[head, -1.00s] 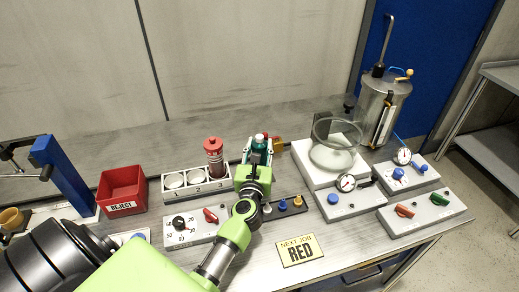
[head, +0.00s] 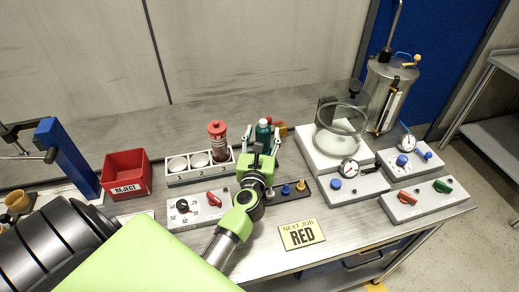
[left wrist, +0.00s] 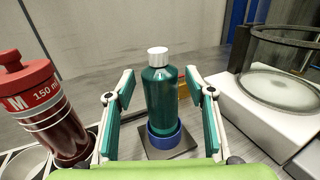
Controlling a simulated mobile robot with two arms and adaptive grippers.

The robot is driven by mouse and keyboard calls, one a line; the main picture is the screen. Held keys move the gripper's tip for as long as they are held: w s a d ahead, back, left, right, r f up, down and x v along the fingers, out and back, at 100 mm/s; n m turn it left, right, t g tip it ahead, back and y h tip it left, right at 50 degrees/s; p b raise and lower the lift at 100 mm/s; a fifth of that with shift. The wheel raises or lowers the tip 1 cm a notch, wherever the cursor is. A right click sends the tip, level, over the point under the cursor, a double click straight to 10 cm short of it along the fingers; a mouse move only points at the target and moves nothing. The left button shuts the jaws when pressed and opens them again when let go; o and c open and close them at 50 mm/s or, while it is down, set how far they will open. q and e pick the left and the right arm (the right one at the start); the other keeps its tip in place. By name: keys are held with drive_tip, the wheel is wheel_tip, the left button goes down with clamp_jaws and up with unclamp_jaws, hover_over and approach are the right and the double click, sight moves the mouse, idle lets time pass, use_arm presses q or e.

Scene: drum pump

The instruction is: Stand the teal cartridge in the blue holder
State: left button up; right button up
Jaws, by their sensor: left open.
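The teal cartridge (left wrist: 162,97), with a white cap, stands upright in the round blue holder (left wrist: 164,141) in the left wrist view. In the head view the cartridge (head: 263,130) shows behind my left gripper, and its lower part and the holder are hidden there. My left gripper (head: 262,138) is open, with one finger to each side of the cartridge. In the left wrist view gaps show between the cartridge and both fingers of the gripper (left wrist: 159,76). My right gripper is not in view.
A red cartridge (head: 218,143) stands in the white numbered rack (head: 207,173) left of my gripper. A glass chamber (head: 341,130) on a white base is to the right. A red reject bin (head: 127,175) and control boxes (head: 197,207) surround the arm.

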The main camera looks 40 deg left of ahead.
use_arm(q)
drive_tip(key=b+v, duration=0.2)
drive_tip(key=v, duration=0.8)
drive_tip(key=shift+s, duration=0.1)
